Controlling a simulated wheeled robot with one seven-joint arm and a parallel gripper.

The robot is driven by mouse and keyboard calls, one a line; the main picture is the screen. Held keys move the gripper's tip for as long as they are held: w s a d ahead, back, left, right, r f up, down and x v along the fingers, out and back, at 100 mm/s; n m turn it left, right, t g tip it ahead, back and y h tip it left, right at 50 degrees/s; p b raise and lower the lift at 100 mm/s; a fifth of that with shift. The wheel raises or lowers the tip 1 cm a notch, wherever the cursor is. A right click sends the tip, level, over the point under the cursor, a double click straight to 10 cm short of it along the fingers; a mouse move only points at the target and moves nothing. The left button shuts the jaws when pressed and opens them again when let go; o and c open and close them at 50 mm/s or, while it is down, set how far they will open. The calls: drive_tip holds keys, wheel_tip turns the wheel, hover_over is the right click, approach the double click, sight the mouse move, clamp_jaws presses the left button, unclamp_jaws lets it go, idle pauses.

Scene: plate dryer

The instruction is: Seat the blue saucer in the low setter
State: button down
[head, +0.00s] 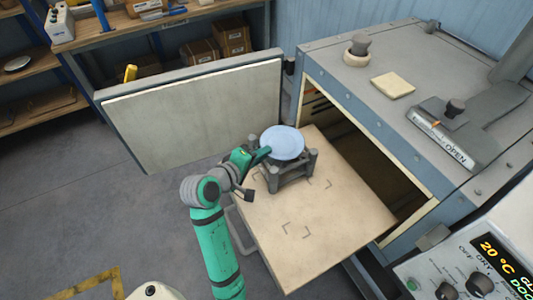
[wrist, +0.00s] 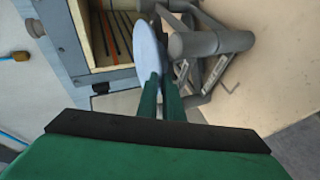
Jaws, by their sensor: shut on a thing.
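The blue saucer (head: 283,143) is at the top of a low grey setter (head: 290,172) in the head view. The setter stands on the pulled-out beige shelf. My gripper (head: 262,154) is shut on the saucer's left rim. In the wrist view the saucer (wrist: 149,48) shows nearly edge-on between the green fingers (wrist: 160,97), beside the setter's grey posts (wrist: 212,42). I cannot tell whether the saucer rests fully on the setter or is slightly above it. The setter's far side is partly hidden by the saucer.
The beige shelf (head: 320,235) extends from the open dryer (head: 390,175), with corner marks on its bare front part. The open door (head: 195,115) stands behind and left of my arm. A control panel (head: 480,265) is at the lower right. Shelves with boxes (head: 220,42) stand behind.

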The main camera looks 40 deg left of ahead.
drive_tip(key=c, duration=1.9)
unclamp_jaws()
drive_tip(key=shift+d, duration=0.1)
drive_tip(key=shift+r, duration=0.1)
drive_tip(key=v, duration=1.1)
drive_tip(key=shift+s+r, duration=0.15)
drive_tip(key=shift+s, duration=0.25)
drive_tip(key=shift+w, duration=0.1)
